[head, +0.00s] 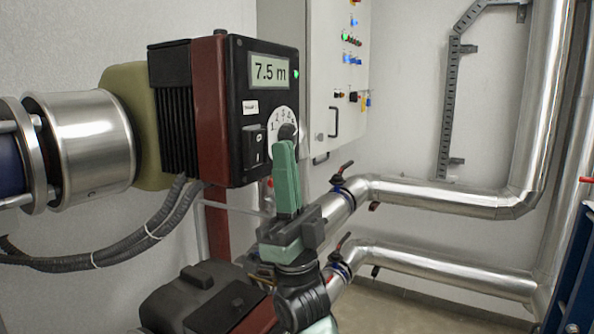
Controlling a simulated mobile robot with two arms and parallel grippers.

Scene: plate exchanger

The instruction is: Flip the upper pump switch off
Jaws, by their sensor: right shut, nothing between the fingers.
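The upper pump (211,112) is a dark red and black housing at the left of centre. Its display (270,71) reads 7.5 m, with a green light (296,73) beside it. A black rocker switch (254,146) sits low on its front face, left of a white dial with a dark knob (288,131). My right gripper (285,146) is shut and empty, with green fingers pointing up. In the picture its tips lie just below the knob and right of the switch. Whether they touch the pump I cannot tell. My left gripper is not in view.
A grey control cabinet (322,100) with coloured buttons stands behind. Insulated metal pipes (440,196) with valves run to the right. A second, lower pump (200,297) is below. Black hoses (120,248) hang at the left. A blue frame (577,275) stands at the right edge.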

